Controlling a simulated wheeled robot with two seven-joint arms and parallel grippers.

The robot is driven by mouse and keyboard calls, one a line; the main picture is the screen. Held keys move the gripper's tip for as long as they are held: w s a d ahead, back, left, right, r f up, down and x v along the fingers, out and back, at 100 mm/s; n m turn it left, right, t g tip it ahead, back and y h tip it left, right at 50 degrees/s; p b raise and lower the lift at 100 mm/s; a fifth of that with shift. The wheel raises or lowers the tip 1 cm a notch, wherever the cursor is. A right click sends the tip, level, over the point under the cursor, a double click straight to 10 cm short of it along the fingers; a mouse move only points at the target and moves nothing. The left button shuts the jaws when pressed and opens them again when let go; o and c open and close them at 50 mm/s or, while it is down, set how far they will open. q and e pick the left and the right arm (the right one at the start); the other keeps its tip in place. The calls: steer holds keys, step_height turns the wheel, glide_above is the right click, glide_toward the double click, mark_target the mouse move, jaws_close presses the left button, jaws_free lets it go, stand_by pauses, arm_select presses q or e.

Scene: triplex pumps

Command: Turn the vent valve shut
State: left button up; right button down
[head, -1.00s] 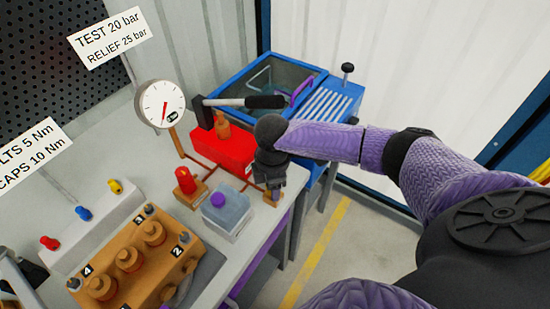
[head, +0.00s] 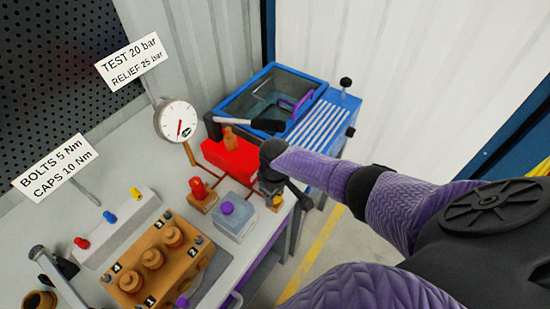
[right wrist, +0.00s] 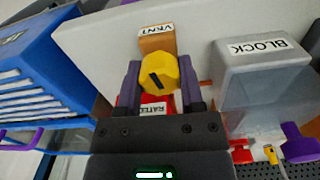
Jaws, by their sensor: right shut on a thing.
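The vent valve is a yellow knob (right wrist: 158,72) with a dark bar mark across its face, on an orange block with a VENT label (right wrist: 156,31). The bar stands tilted in the right wrist view. My right gripper (right wrist: 160,88) is shut on this knob, one finger on each side. In the head view, my right gripper (head: 271,188) points down at the bench's right edge and hides most of the valve; a bit of yellow (head: 277,200) shows beside it. My left gripper is not in view.
A pressure gauge (head: 177,122) and blue water tank (head: 270,95) stand farther back.

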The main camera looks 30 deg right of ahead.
steer(key=shift+m+p, duration=0.4)
steer(key=shift+m, duration=0.6)
steer(key=shift+c, duration=1.1)
jaws_free()
step_height(320, 180, up, 9)
steer(key=p, duration=0.5)
steer(key=shift+r, duration=0.55)
